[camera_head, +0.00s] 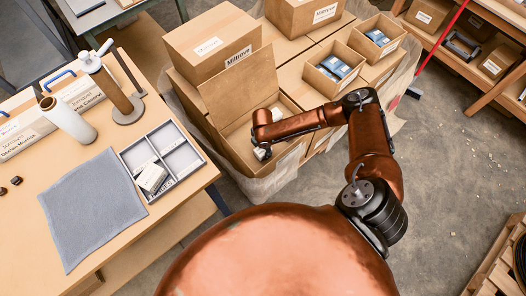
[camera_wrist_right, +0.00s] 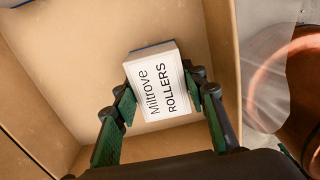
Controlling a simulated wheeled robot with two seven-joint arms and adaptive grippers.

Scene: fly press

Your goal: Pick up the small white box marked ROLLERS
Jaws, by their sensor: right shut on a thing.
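The small white box marked ROLLERS (camera_wrist_right: 158,84) lies between the fingers of my right gripper (camera_wrist_right: 160,98) in the right wrist view. Its printed face reads "Miltrove ROLLERS" and a thin blue edge shows at its far end. The right gripper is shut on it, one finger on each side. Brown cardboard walls and floor of an open carton (camera_head: 232,137) surround it. In the head view my right gripper (camera_head: 262,153) reaches down into this carton, and the arm hides much of the held box. My left gripper is in neither view.
The open carton's raised flap (camera_head: 240,88) stands behind the gripper. Closed cartons (camera_head: 212,45) and small open boxes with blue packs (camera_head: 334,68) stand around it.

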